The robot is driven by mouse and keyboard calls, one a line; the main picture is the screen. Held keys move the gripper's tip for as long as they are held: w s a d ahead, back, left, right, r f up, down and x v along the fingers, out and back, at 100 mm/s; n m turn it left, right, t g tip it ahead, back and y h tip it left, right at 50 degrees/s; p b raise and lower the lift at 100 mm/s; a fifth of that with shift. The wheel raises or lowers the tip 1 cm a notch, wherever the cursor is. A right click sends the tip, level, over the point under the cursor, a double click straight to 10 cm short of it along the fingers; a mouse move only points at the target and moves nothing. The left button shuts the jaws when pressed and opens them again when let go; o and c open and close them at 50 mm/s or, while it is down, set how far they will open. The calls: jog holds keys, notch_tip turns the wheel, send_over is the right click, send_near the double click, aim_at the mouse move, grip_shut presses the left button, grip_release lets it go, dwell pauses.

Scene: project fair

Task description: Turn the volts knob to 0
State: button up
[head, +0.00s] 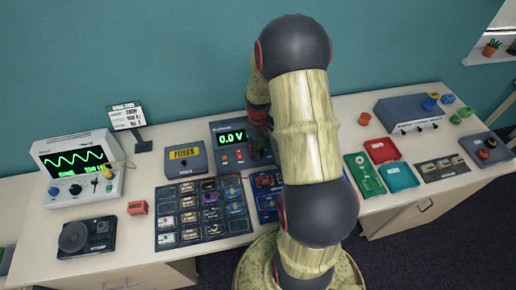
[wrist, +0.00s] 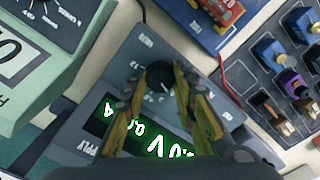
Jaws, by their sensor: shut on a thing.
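The dark power supply (head: 215,128) stands at the back of the table, partly hidden by my arm. Its green display (head: 231,136) reads 0.0 V. In the wrist view the supply (wrist: 105,147) appears upside down, with its green digits partly covered by my fingers. A round black knob (wrist: 160,73) with a pale pointer mark sits between my fingertips. My gripper (wrist: 161,84) is shut on this knob, one finger on each side. The lettering around the knob is too small to read surely. In the head view the knob is hidden by my arm.
An oscilloscope (head: 78,168) stands at the left, and a yellow-labelled box (head: 186,158) stands beside the supply. A component board (head: 203,211) lies in front. Coloured trays (head: 401,177) and a grey-blue box (head: 409,108) are at the right. A red wire (wrist: 229,83) runs near my fingers.

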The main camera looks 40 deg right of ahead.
jog(key=shift+n, duration=0.3)
dwell(0.4)
jog(key=o, duration=1.2)
jog(key=shift+c, duration=0.2)
jog(key=shift+r, duration=0.1)
notch_tip(320, 180, up, 12)
